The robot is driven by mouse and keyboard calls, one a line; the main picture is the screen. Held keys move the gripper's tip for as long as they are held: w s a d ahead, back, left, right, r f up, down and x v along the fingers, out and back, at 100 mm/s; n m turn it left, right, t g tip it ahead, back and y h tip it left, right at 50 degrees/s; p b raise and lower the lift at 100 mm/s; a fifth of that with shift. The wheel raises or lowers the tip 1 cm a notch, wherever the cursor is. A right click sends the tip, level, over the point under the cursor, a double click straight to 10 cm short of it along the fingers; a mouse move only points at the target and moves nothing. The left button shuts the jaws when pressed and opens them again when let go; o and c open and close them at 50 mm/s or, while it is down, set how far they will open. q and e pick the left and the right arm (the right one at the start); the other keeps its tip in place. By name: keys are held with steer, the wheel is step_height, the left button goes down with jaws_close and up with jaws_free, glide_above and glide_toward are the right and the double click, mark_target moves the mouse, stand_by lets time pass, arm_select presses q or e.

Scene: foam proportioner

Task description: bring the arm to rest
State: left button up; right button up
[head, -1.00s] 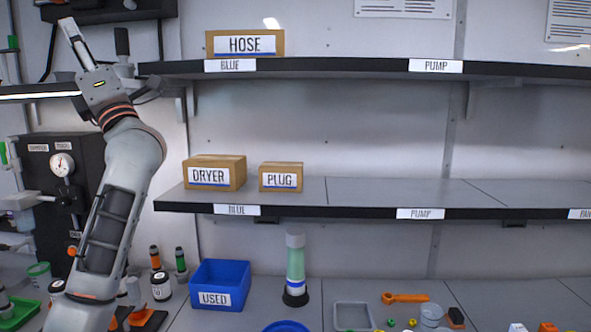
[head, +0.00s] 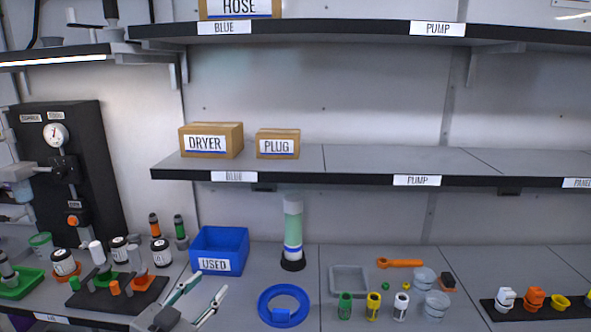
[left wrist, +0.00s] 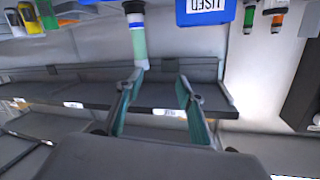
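My left gripper (head: 206,288) is low in the head view, in front of the blue USED bin and the green-and-white cylinder. Its two fingers are spread, with nothing between them. The left wrist view, which looks upside down, also shows the open fingers (left wrist: 155,88), and the green cylinder (left wrist: 138,40) lies beyond them. Most of the left arm is out of the head view. My right gripper is in neither view.
The blue USED bin (head: 219,251) and the upright cylinder (head: 293,235) stand on the bench behind the gripper. A blue ring (head: 264,306) lies to its right, and dark stands with white-capped bottles (head: 112,290) to its left. Shelves with boxes (head: 211,140) hang above.

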arm_select(q)
steer(key=s+a+f+g+y, duration=0.45)
steer(key=s+a+f, duration=0.25)
steer(key=s+f, duration=0.5)
steer(key=s+a+f+g+y, duration=0.2)
steer(key=s+a+f, duration=0.1)
steer(key=s+a, duration=0.3)
steer(key=s+a+f+g+y, duration=0.3)
steer(key=s+a+f, duration=0.1)
steer(key=s, duration=0.3)
steer(key=d+f+n+t+h, duration=0.2)
steer(key=d+f+h, duration=0.5)
steer(key=d+f, duration=0.7)
step_height(320, 180, down, 2)
steer(key=shift+w+d+f+n+t, duration=0.15)
steer(key=shift+w+n+t, duration=0.15)
steer(key=shift+t, duration=0.55)
